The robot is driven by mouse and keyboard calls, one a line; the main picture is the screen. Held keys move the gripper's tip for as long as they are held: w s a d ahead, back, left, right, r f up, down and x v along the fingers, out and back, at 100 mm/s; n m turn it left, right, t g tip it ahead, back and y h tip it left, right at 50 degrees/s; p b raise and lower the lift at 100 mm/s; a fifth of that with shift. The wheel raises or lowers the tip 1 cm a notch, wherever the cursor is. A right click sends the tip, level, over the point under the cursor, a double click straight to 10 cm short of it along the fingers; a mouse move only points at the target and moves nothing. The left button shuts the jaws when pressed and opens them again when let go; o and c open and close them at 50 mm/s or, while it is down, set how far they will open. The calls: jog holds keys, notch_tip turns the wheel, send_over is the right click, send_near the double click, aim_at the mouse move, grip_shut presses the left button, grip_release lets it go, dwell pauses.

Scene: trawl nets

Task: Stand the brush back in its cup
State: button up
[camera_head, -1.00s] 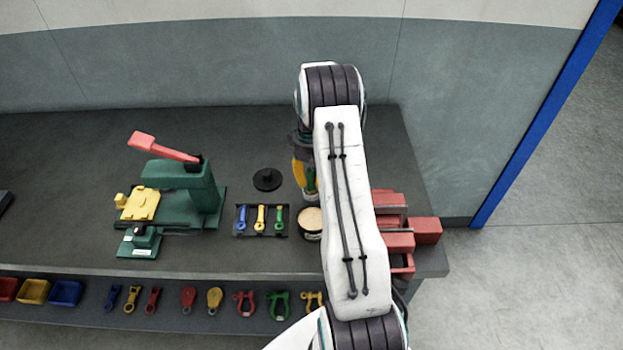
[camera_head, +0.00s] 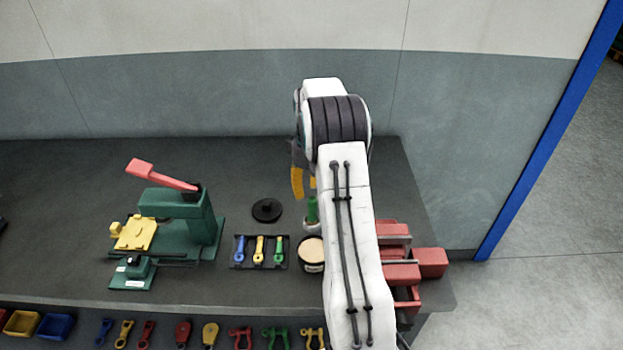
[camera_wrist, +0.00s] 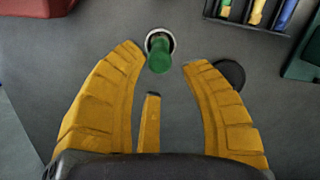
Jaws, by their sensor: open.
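The brush shows as a green handle (camera_head: 312,208) standing in a small pale-rimmed cup (camera_head: 311,225) on the bench, left of my arm. In the wrist view the green handle (camera_wrist: 160,56) rises from inside the cup's ring (camera_wrist: 147,41) and looks near upright. Its lower end is hidden in the cup. My gripper (camera_wrist: 163,62) is open and empty, its yellow fingers spread on either side of the handle without visibly touching it. In the head view its fingers (camera_head: 304,184) are above the bench beside the handle, partly hidden by my arm.
A tub with a cream top (camera_head: 312,250) stands just in front of the cup. A black disc (camera_head: 267,210) and a black tray of coloured tools (camera_head: 260,252) lie left. A green press (camera_head: 185,220) is farther left; red boxes (camera_head: 400,272) are right of my arm.

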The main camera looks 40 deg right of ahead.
notch_tip(320, 180, up, 5)
jog(key=b, duration=0.2)
jog(key=s+a+r+n+t+h, duration=0.1)
jog(key=s+a+r, duration=0.35)
jog(key=a, duration=0.25)
jog(key=s+a+r+t, duration=0.2)
jog(key=s+a+r, duration=0.2)
jog(key=a+r, duration=0.3)
jog(key=s+a+f+n+t, duration=0.1)
jog(key=s+a+f, duration=0.2)
jog(key=s, duration=0.4)
jog(key=s+a+f+t, duration=0.1)
jog(key=s+a+f, duration=0.2)
jog(key=s+a, duration=0.3)
jog(key=shift+s+n+t, duration=0.3)
jog(key=shift+s+n, duration=0.1)
jog(key=shift+s, duration=0.8)
